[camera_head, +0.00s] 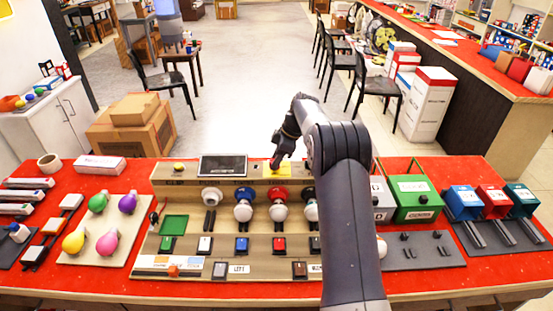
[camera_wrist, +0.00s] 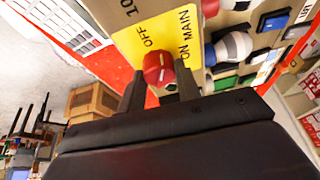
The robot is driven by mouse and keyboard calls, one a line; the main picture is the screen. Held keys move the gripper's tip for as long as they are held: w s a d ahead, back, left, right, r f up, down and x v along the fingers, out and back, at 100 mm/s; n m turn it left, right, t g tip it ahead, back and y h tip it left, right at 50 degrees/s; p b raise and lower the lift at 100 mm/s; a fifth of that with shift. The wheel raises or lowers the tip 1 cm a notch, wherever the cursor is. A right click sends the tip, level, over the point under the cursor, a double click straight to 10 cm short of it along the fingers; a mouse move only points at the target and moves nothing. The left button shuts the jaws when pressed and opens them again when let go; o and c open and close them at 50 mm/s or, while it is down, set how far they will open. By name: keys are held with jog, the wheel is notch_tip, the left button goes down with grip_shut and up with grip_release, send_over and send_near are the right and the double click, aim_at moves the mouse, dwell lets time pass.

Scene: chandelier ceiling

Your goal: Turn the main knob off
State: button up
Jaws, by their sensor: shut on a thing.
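The main knob (camera_wrist: 156,68) is a small red knob on a yellow plate (camera_wrist: 135,43) lettered OFF and ON MAIN. In the wrist view the knob sits between the two black fingers of my gripper (camera_wrist: 160,84), which is shut on it. I cannot clearly tell which word the knob points to. In the head view my gripper (camera_head: 279,164) reaches down over the yellow plate (camera_head: 270,174) at the top of the beige panel (camera_head: 188,187), and the knob is hidden there.
The beige panel stands on a red table (camera_head: 120,283) and carries several coloured bulbs (camera_head: 243,193) and switches (camera_head: 242,245). A dark display (camera_head: 222,165) is left of the yellow plate. A green box (camera_head: 411,199) stands to the right, and coloured bulbs (camera_head: 107,241) lie left.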

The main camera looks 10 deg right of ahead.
jog(key=n+g+p, duration=0.2)
jog(key=n, duration=0.2)
jog(key=shift+w+n, duration=0.15)
jog(key=shift+n, duration=0.25)
jog(key=shift+p, duration=0.3)
jog(key=o, duration=1)
jog(key=p+v, duration=0.2)
jog(key=v, duration=0.8)
jog(key=shift+d+r, duration=0.15)
jog(key=shift+r, duration=0.25)
